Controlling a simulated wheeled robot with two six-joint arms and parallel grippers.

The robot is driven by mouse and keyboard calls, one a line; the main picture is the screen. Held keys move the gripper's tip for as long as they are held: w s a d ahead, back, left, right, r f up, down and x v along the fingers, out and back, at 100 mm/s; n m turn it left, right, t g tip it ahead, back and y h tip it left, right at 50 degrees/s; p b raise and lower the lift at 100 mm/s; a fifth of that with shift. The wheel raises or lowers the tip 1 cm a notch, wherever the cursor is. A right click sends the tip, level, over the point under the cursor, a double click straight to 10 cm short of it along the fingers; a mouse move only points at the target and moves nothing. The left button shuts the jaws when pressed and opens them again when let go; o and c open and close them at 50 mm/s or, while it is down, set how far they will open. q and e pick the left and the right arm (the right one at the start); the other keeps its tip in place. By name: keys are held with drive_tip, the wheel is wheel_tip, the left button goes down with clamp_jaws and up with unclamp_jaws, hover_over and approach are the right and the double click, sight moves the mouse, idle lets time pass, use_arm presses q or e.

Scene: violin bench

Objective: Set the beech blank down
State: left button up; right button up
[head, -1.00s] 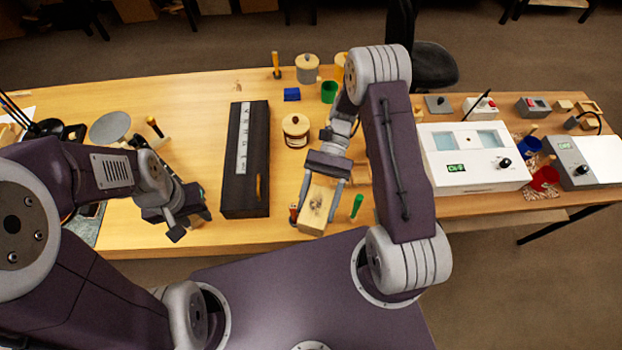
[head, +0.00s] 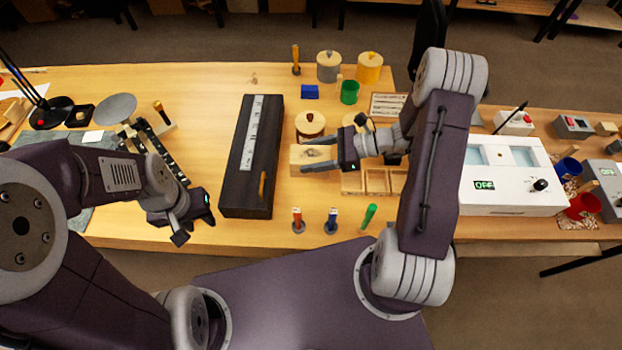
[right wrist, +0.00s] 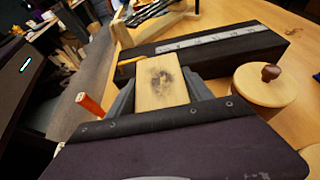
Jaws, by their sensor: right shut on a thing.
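The beech blank (head: 308,155), a pale block with a dark smudge on its face, is held by my right gripper (head: 304,154), shut on it with one finger along each side. In the head view it is just right of the long black box and beside the lidded wooden pot. In the right wrist view the blank (right wrist: 163,82) points away between the fingers, toward the black box. Whether its underside touches anything is hidden. My left gripper (head: 194,228) is empty, its fingers apart, near the front edge left of the box.
The long black box (head: 238,190) with a metal rule stands left of the blank. The wooden pot (head: 310,124) is behind it, and a divided wooden tray (head: 377,182) is to its right. Small upright tools (head: 331,222) line the front edge. A white instrument (head: 515,195) stands right.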

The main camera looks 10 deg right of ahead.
wheel_tip(320, 180, down, 4)
drive_tip(key=shift+w+r, duration=0.1)
wheel_tip(320, 180, down, 3)
drive_tip(key=shift+f, duration=0.6)
drive_tip(key=shift+f+b, duration=0.15)
drive_tip(key=shift+b, duration=0.2)
drive_tip(key=o, duration=1.8)
drive_tip(key=shift+c, duration=0.2)
